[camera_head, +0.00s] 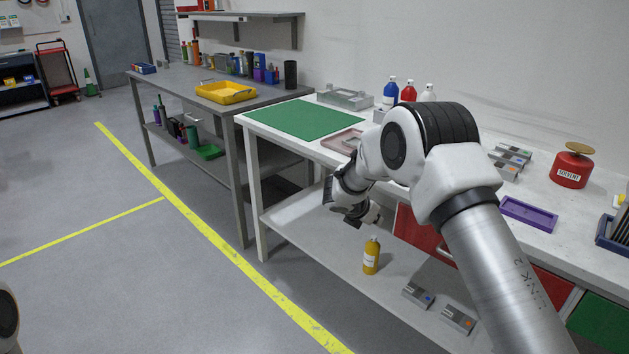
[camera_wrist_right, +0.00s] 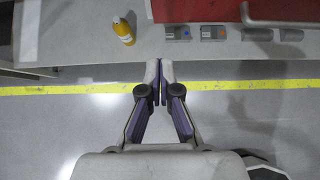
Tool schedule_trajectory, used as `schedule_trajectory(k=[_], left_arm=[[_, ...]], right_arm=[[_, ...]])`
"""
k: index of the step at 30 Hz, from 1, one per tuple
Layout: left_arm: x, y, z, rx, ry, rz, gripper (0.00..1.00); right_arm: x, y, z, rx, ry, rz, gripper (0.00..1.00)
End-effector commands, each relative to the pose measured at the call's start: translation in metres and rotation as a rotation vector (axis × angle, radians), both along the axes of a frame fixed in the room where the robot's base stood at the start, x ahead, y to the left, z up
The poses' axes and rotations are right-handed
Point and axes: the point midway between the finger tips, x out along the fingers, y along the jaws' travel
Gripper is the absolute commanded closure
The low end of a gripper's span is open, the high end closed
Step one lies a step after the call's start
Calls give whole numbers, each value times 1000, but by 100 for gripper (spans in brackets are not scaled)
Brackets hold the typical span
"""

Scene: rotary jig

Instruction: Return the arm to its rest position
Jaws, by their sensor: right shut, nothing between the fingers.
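My right arm reaches in from the lower right in the head view. Its gripper (camera_head: 362,215) hangs in front of the white workbench's front edge, above the level of the lower shelf. In the right wrist view the two fingers of the right gripper (camera_wrist_right: 160,68) are together, shut with nothing between them. The fingertips lie over the shelf edge in that picture and touch no object that I can see. Of my left arm, only a rounded dark and white part shows at the lower left edge of the head view. The left gripper is not seen.
The white workbench (camera_head: 560,243) carries a green mat (camera_head: 305,119), a purple tray (camera_head: 527,214) and a red solvent can (camera_head: 572,167). Its lower shelf holds a yellow bottle (camera_head: 371,256) and several grey boxes (camera_head: 417,294). The floor to the left is clear.

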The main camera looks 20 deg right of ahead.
Motion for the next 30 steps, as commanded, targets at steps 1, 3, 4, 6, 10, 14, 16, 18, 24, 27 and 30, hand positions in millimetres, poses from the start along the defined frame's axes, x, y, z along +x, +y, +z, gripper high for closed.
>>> schedule_trajectory(k=[1, 3, 4, 6, 10, 14, 16, 18, 24, 27, 30], left_arm=[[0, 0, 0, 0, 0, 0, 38], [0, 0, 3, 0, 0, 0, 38], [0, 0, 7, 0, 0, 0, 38], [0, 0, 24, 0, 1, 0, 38], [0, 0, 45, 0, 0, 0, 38], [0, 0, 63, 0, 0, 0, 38], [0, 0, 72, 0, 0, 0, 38], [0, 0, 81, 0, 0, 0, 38], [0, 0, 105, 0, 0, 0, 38], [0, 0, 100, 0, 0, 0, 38], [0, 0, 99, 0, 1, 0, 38]], right_arm=[[0, 0, -1, 0, 1, -1, 100], [-1, 0, -1, 1, 6, 0, 100], [-3, 0, -3, 0, 15, 0, 100], [-12, 2, -14, -2, 64, 5, 100], [-76, 17, -68, 42, 241, -17, 100], [-173, 55, -128, 223, 388, -126, 100], [-228, 81, -151, 337, 427, -237, 100], [-284, 109, -165, 449, 443, -391, 100], [-441, 189, -156, 667, 219, -1201, 100], [-457, 192, -148, 680, -122, -1599, 100], [-438, 181, -145, 719, -414, -1803, 100]])
